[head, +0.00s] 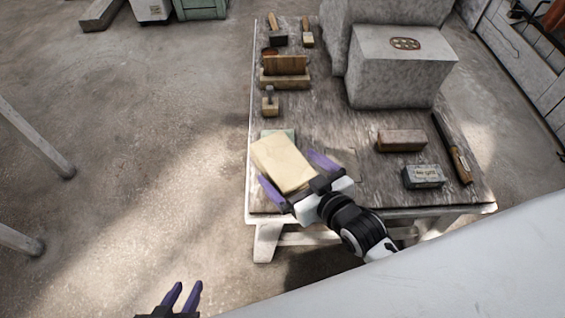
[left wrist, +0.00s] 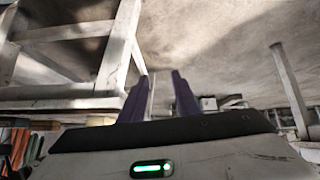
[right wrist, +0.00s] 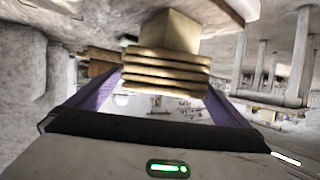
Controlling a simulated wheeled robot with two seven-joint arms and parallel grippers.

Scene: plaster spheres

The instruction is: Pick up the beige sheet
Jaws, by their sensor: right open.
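The beige sheet (head: 283,163) looks like a thick folded pad. It lies tilted near the left front edge of the work table in the head view. In the right wrist view its layered, folded edge (right wrist: 165,72) faces me. My right gripper (head: 296,170) is open, with one purple finger on each side of the sheet. In the right wrist view a gap shows between the fingers and the folds, and I cannot tell whether they touch. My left gripper (head: 184,290) is low at the bottom of the head view, its fingers slightly apart and empty.
The table (head: 340,150) holds a grey stone block (head: 395,75), a brown block (head: 402,140), a small labelled box (head: 423,177) and a long dark tool (head: 452,148) at right. A greenish item (head: 280,134) shows behind the sheet.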

